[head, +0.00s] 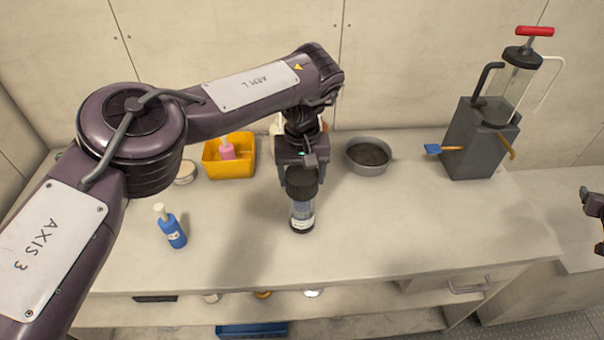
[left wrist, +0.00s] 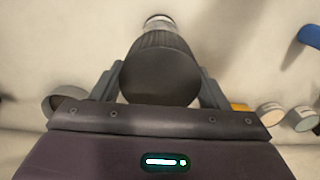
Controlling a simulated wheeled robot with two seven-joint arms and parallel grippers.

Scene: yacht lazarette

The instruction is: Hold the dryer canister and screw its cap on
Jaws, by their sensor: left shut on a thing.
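The dryer canister (head: 301,214) is a clear cylinder with a dark base and a white label, upright on the bench in the head view. The black ribbed cap (head: 302,184) is directly above its top, in line with it; whether the threads are engaged I cannot tell. My left gripper (head: 302,172) points down from above and is shut on the cap. In the left wrist view the cap (left wrist: 160,76) sits between the two fingers, with part of the canister (left wrist: 158,22) beyond it. My right gripper (head: 594,205) shows partly at the right edge, away from the canister; its jaws are unclear.
Behind are a yellow bin (head: 241,158) with a pink bottle, a round grey pan (head: 369,168), and a grey block (head: 476,145) holding a pump. The bench right of the canister is clear.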

